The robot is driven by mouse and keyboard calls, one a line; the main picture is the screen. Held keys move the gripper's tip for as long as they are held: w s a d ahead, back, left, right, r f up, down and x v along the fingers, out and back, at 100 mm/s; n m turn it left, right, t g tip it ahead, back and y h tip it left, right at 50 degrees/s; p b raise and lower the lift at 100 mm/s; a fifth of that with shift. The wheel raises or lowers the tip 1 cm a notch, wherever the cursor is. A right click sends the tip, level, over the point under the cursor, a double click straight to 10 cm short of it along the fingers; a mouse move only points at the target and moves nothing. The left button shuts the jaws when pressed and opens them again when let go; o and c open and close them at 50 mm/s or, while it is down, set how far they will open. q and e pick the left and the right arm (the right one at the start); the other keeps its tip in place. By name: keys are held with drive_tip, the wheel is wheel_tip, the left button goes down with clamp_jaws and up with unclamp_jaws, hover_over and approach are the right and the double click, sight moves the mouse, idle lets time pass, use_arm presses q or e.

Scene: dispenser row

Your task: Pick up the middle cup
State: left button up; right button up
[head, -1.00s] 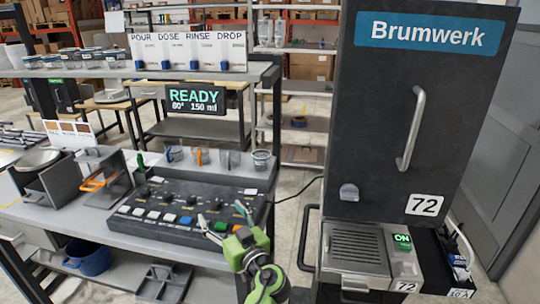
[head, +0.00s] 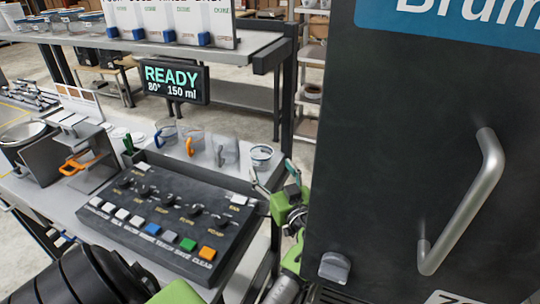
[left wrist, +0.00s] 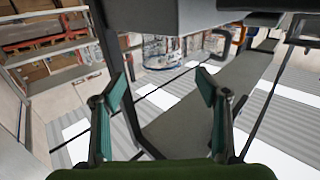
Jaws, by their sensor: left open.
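Three clear cups stand in a row behind the button console in the head view. The left one (head: 166,134) has a blue handle, the middle cup (head: 193,146) an orange handle, and the right one (head: 225,152) a grey handle. My left gripper (head: 272,170), green with teal fingers, is at the bench's right end, right of the cups and apart from them. It is open and empty. In the left wrist view its open fingers (left wrist: 164,83) show, with an orange handle (left wrist: 237,40) beyond, partly hidden by dark structure. My right gripper is out of view.
The console (head: 170,215) lies in front of the cups. A small tub (head: 261,156) stands right of them. A READY display (head: 175,84) hangs above, under a shelf (head: 190,50). The dark Brumwerk machine (head: 400,150) closes off the right side, close to my gripper.

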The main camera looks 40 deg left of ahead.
sight(265, 162)
use_arm(q)
drive_tip(key=shift+w+a+r, duration=0.25)
drive_tip(key=shift+a, duration=0.25)
drive_tip(key=shift+w+a+p, duration=0.15)
drive_tip(key=shift+a+p, duration=0.6)
drive_tip(key=x, duration=0.1)
drive_tip(key=p+x, duration=0.2)
drive_tip(key=x, duration=0.1)
drive_tip(key=shift+w+f, duration=0.1)
drive_tip(key=shift+f, duration=0.25)
drive_tip(key=shift+w+a+f, duration=0.1)
drive_tip(key=shift+a+f, duration=0.05)
drive_tip(key=shift+a, duration=0.05)
drive_tip(key=c, duration=1)
